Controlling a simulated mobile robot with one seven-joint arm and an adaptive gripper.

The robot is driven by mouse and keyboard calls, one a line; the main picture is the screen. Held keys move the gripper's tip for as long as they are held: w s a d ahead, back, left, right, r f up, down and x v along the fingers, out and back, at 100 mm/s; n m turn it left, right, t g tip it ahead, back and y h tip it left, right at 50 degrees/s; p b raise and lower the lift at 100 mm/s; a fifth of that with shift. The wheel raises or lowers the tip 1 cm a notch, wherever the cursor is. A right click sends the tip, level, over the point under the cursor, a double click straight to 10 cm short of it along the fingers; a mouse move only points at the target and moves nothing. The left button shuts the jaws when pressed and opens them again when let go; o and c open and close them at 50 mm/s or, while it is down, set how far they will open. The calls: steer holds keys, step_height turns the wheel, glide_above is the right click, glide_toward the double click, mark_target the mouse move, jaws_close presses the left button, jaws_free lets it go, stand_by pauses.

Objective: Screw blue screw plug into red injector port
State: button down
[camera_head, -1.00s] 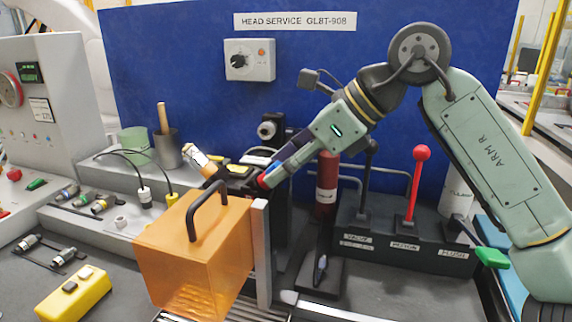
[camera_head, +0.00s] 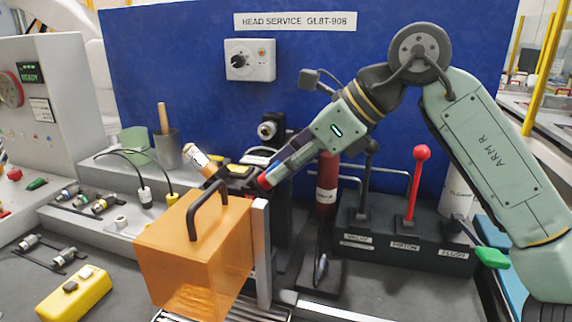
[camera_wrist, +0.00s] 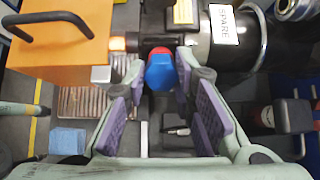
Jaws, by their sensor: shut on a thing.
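The blue screw plug (camera_wrist: 160,74) is between my gripper's fingertips (camera_wrist: 161,68) in the wrist view, and the gripper is shut on it. The red injector port (camera_wrist: 159,51) shows as a red rim directly beyond the plug. The plug lies against the port, but I cannot tell how deep it sits. In the head view my gripper (camera_head: 288,165) reaches left and down to the red port (camera_head: 265,181), behind the orange box.
An orange translucent box (camera_head: 190,250) with a black handle stands close to the left of the port. A grey upright plate (camera_head: 262,250) stands at its right side. A lever block (camera_head: 400,235) with a red-knobbed lever is at right. A yellow block (camera_head: 73,293) lies front left.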

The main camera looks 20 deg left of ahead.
steer(key=shift+w, duration=0.1)
steer(key=m, duration=0.3)
steer(key=shift+r+m, duration=0.1)
steer(key=shift+m, duration=0.2)
steer(key=m, duration=0.3)
steer(key=shift+m+p, duration=0.3)
steer(key=shift+p, duration=0.05)
steer(key=m, duration=0.4)
steer(key=shift+m, duration=0.4)
steer(key=shift+m+p, duration=0.4)
steer(key=shift+m, duration=0.6)
steer(key=c, duration=1.2)
jaws_free()
steer(key=shift+a, duration=0.1)
steer(key=shift+c, duration=0.2)
